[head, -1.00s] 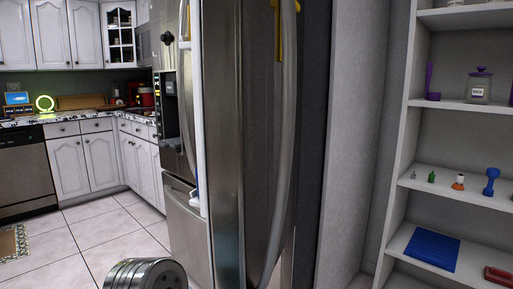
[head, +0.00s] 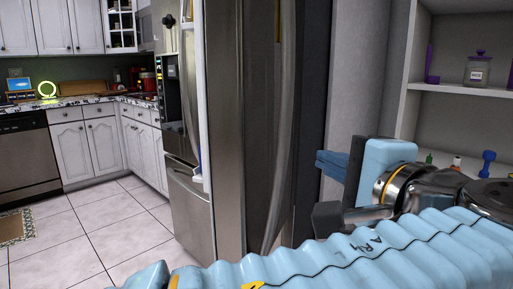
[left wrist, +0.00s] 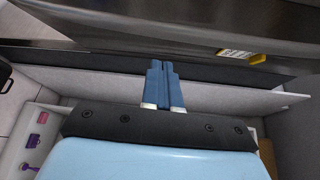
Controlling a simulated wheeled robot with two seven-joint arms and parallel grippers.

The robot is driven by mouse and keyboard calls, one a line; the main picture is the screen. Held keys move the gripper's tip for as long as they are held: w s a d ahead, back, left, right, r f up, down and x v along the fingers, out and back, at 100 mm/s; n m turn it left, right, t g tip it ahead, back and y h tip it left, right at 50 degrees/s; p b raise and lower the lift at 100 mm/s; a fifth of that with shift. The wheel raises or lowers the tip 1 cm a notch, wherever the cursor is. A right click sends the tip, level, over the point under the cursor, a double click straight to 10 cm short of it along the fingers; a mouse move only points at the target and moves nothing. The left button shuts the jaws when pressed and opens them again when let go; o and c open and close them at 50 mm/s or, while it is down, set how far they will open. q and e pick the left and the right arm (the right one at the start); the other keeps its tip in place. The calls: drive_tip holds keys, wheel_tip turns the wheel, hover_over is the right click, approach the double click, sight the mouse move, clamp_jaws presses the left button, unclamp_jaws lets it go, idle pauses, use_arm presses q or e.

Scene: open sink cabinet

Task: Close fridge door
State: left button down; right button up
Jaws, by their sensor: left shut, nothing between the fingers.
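The fridge door (head: 230,130) is a tall stainless steel panel with a long curved handle (head: 287,130). It stands swung open, its face and edge towards me, with white door lining at its left side. My left gripper (head: 330,165) is at the right of the door, in front of the grey wall, its blue fingers pointing left. In the left wrist view the gripper (left wrist: 161,66) is shut and empty, its fingertips just below the steel surface (left wrist: 150,35) in the picture. Whether they touch it I cannot tell. My right gripper is out of view.
White shelves (head: 437,88) with small items stand at the right, partly hidden by my left arm. The other fridge front with a dispenser (head: 170,95) is behind the door. Cabinets and a counter (head: 75,103) are at the back left.

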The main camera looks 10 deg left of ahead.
use_arm(q)
drive_tip(key=s+a+r+n+y, duration=0.1)
drive_tip(key=s+a+r+n, duration=0.1)
drive_tip(key=s+r, duration=0.25)
drive_tip(key=p, duration=0.1)
approach(246, 113)
drive_tip(key=w, duration=0.2)
drive_tip(key=w+d, duration=0.1)
drive_tip(key=w, duration=0.1)
drive_tip(key=shift+w, duration=0.2)
drive_tip(key=shift+w+a, duration=0.2)
drive_tip(key=shift+a, duration=0.75)
drive_tip(key=shift+w+a, duration=0.25)
drive_tip(key=shift+a, duration=0.7)
drive_tip(key=shift+a+f, duration=0.1)
